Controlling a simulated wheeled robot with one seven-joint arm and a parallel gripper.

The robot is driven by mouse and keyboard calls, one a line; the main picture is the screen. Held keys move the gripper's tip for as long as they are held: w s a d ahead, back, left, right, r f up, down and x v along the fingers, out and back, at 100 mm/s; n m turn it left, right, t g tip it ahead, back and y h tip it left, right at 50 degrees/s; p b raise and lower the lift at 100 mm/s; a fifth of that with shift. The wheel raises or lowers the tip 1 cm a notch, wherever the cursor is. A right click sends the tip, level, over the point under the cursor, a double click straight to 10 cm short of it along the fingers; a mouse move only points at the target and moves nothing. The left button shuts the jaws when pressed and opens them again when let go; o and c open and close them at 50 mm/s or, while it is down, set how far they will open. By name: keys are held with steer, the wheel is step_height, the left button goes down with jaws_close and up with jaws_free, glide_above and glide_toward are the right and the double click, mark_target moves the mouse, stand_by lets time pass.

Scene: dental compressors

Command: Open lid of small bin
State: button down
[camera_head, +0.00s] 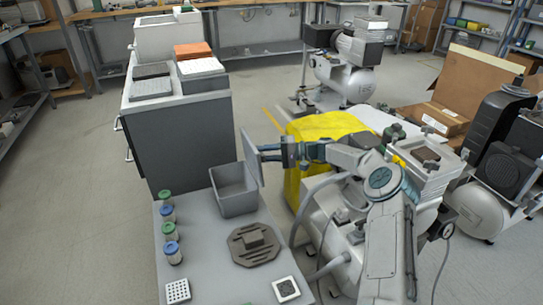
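The small grey bin (232,204) stands on a grey table, near its back edge. Its top is uncovered and the empty-looking inside shows. Its lid (251,158) stands up steeply along the bin's right side, tilted slightly. My gripper (264,152) is to the right of the lid, pointing left, with its tips at or very near the lid's right face. The fingertips are too small to tell whether they are open or shut, or whether they touch the lid.
The grey table (205,262) also bears several small jars (168,213) at left and a dark round plate (255,244) in front of the bin. A grey cabinet (180,140) stands behind. A yellow-covered object (318,130) and compressor parts crowd the right, near my arm.

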steer(key=shift+w+d+f+y+b, duration=0.1)
steer(key=shift+d+f+y+b, duration=0.35)
steer(key=shift+y, duration=0.25)
steer(key=shift+m, duration=0.3)
